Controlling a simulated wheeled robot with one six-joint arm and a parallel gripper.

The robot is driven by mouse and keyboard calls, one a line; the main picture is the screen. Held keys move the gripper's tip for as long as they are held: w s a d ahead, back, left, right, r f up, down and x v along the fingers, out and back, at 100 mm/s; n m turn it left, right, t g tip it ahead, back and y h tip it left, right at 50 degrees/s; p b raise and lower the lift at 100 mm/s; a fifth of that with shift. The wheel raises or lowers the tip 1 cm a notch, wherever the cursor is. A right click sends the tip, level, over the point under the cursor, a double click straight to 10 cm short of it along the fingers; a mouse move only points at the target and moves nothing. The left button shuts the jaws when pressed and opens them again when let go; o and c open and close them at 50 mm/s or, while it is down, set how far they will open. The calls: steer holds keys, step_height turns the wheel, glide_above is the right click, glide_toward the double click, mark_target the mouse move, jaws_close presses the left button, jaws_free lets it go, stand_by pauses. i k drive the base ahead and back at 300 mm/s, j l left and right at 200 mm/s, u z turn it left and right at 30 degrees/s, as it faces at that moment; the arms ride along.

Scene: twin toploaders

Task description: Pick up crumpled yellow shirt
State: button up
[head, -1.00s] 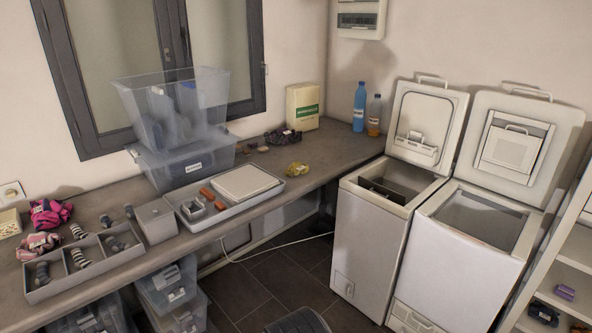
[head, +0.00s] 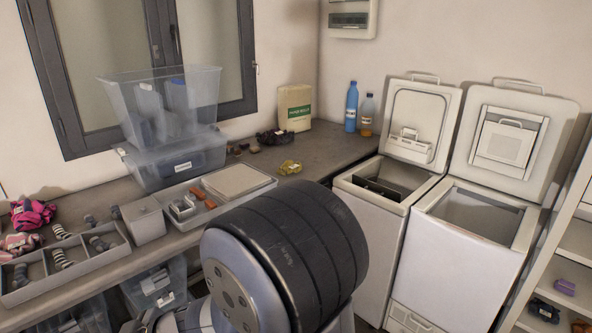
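The crumpled yellow shirt (head: 290,167) lies in a small heap on the grey counter (head: 330,158), right of the tray with the pale flat square item. Nothing holds it. My arm now rises in the lower middle of the head view, in front of the counter and below the shirt. My gripper is not visible in this view.
A grey tray (head: 262,186) lies left of the shirt, with stacked clear bins (head: 185,165) behind it. A dark crumpled cloth (head: 276,137), a carton (head: 294,108) and bottles (head: 351,106) stand farther back. Two open toploaders (head: 462,262) stand on the right.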

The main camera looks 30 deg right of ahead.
mark_target(289, 166)
steer(key=i+l+z, duration=0.2)
steer(key=z, duration=0.15)
steer(key=i+l+z, duration=0.3)
steer(key=i+z, duration=0.1)
steer(key=z, duration=0.25)
steer(key=i+l+z, duration=0.15)
steer(key=i, duration=0.7)
steer(key=i+l+z, duration=0.15)
steer(key=i, duration=0.7)
steer(key=l, duration=0.05)
